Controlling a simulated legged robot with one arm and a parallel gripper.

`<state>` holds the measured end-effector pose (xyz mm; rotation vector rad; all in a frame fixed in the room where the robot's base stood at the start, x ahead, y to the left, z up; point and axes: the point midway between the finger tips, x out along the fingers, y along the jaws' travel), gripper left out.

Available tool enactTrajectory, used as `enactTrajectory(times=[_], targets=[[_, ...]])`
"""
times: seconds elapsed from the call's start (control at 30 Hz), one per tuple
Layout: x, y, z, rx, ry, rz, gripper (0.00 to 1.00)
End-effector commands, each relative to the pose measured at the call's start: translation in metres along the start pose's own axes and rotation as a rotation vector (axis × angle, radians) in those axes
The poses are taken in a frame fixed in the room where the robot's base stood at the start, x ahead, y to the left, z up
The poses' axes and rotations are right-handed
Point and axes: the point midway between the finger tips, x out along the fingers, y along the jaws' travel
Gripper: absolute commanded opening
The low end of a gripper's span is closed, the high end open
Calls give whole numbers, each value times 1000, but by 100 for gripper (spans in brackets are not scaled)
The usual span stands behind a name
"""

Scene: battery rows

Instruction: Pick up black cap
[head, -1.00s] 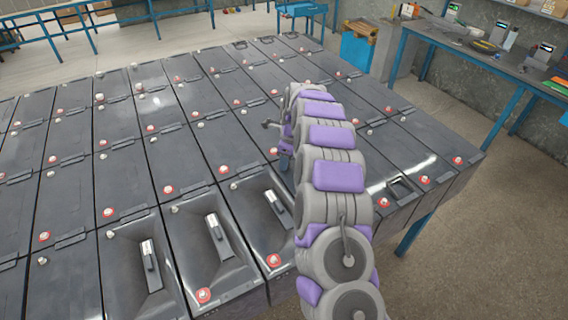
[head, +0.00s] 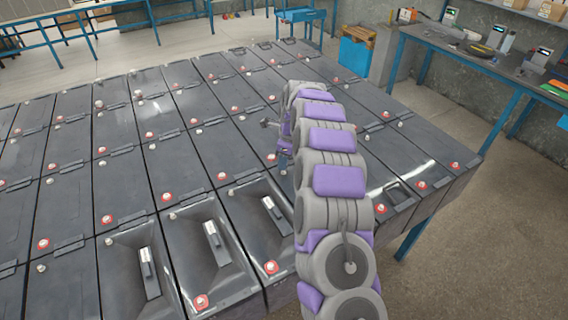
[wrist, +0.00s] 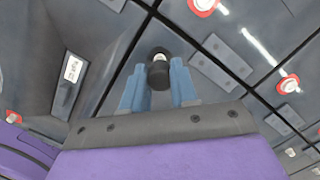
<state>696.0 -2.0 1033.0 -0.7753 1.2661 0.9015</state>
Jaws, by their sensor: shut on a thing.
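The black cap (wrist: 158,75) is a small dark cylinder between the two blue fingers of my gripper (wrist: 157,66) in the wrist view. The fingers are closed on its sides. A pale terminal top (wrist: 159,57) shows just beyond the cap, and I cannot tell whether the cap is still touching the battery. In the head view my gripper (head: 284,158) is partly hidden behind my grey and purple arm, low over the battery rows. The cap is not distinguishable there.
Rows of dark grey batteries (head: 125,165) with red-ringed and pale terminals fill the table. Several near ones have recessed tops with metal handles (head: 214,240). A blue-framed workbench (head: 480,60) stands at the back right. Open floor (head: 480,240) lies to the right.

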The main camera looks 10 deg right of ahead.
Motion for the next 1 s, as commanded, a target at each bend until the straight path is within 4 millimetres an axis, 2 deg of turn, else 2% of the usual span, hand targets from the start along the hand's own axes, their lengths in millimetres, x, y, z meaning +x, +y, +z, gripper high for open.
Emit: enactTrajectory(times=[0.03,0.37,1.0], targets=[[-8,0,1,0,-1,-1,1],[-9,25,-5,0,0,1,1],[-22,121,-30,0,0,1,1]])
